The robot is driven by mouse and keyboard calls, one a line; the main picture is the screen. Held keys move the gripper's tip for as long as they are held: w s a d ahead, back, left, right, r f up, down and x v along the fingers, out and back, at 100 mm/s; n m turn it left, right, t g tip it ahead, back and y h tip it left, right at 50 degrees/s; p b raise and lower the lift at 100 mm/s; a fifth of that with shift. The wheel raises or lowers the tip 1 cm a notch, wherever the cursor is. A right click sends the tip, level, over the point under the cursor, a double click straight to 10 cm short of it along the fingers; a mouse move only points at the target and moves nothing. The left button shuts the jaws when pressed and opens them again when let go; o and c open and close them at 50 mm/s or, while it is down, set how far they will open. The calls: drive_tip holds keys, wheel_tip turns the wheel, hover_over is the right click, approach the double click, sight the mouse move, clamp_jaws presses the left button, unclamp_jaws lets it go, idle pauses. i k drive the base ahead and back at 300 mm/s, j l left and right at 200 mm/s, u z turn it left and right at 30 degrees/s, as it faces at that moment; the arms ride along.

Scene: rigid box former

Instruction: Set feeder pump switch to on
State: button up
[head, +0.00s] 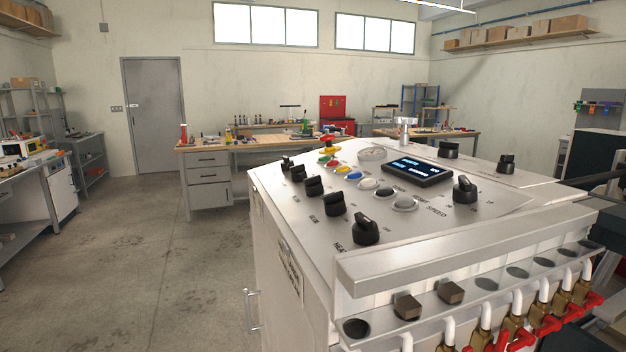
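The control panel (300,215) is the light metal sloping top of a machine in front of me. A row of several black rotary switches runs along its left edge, from a far small one (287,163) to a near large one (365,231). More black knobs sit at the right (464,188), at the back (448,150) and at the far right (506,162). The printed labels are mostly too small to read, so I cannot tell which switch is the feeder pump's or how it is set. My gripper is not in view.
The panel also carries a red-and-yellow emergency stop (329,145), coloured buttons (355,176), a gauge (372,154) and a lit display (416,171). A metal ledge with red-handled valves (545,325) fronts the machine. Open floor (150,250) lies to the left.

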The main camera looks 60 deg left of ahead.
sight(299, 173)
drive_tip(key=u, duration=1.4)
